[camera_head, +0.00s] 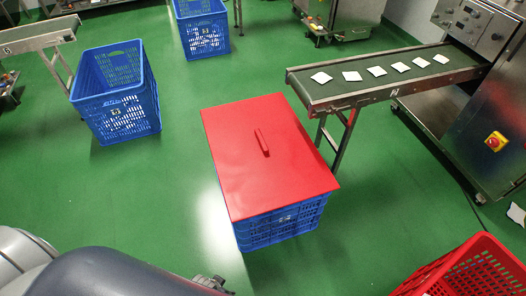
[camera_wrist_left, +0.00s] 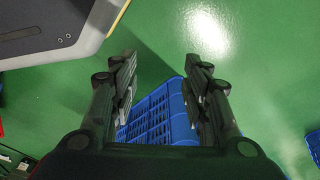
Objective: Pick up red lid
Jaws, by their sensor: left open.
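The red lid (camera_head: 265,150) lies flat on top of a blue crate (camera_head: 282,224) in the middle of the head view. It has a raised red bar handle (camera_head: 262,142) near its centre. My left gripper (camera_head: 212,284) barely shows at the bottom edge of the head view, in front of the crate and apart from the lid. In the left wrist view my left gripper (camera_wrist_left: 160,70) is open and empty, with a blue crate (camera_wrist_left: 158,118) behind and between its fingers. The lid cannot be made out in the wrist view. My right gripper is not in view.
A conveyor (camera_head: 385,79) with several white teabags stands right of the lid, beside a steel machine (camera_head: 470,110). Another blue crate (camera_head: 117,112) stands left, one (camera_head: 203,28) at the back. A red crate (camera_head: 470,270) is at bottom right.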

